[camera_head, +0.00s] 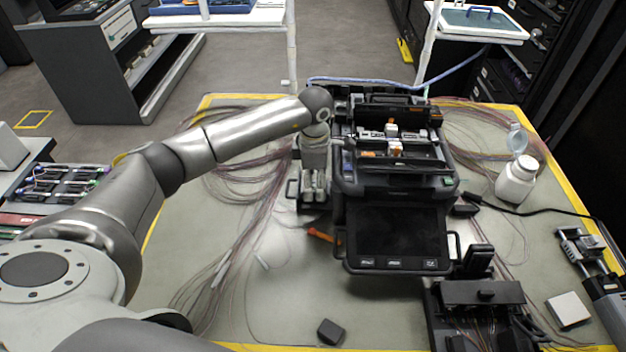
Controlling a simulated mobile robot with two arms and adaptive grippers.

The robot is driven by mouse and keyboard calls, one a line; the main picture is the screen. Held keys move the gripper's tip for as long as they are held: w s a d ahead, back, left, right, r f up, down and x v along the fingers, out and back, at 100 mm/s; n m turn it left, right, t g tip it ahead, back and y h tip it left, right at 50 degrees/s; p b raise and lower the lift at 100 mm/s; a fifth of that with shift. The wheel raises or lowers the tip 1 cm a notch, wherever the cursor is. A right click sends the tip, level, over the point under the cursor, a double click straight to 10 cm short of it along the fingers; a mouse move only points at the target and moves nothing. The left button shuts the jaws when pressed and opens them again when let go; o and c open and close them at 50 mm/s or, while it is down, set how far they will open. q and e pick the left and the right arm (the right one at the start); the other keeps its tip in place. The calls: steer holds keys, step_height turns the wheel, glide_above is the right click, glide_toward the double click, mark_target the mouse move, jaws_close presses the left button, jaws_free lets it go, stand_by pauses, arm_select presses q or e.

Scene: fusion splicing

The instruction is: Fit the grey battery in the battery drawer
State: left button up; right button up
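A small dark grey block (330,331) lies on the mat near its front edge. A light grey flat block (568,309) lies at the front right; I cannot tell for certain which block is the battery. The black fusion splicer (397,185) stands at the middle back of the table. A battery drawer cannot be made out clearly. My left gripper (313,188) points down close beside the splicer's left side, its fingers near each other; what lies between them is hidden.
A white bottle (515,180) with an open lid stands right of the splicer. A black tool (478,310) sits at the front. An orange-handled tool (322,235) and loose fibres lie left of the splicer screen. The front-left mat is mostly free.

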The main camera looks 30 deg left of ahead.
mark_target(314, 186)
arm_select(q)
steer(key=shift+s+d+f, duration=0.25)
steer(key=shift+s+f, duration=0.2)
steer(key=shift+f, duration=0.15)
step_height(314, 186, up, 13)
steer(key=shift+w+a, duration=0.25)
steer(key=shift+w, duration=0.05)
steer(key=shift+a+r, duration=0.1)
steer(key=shift+r, duration=0.1)
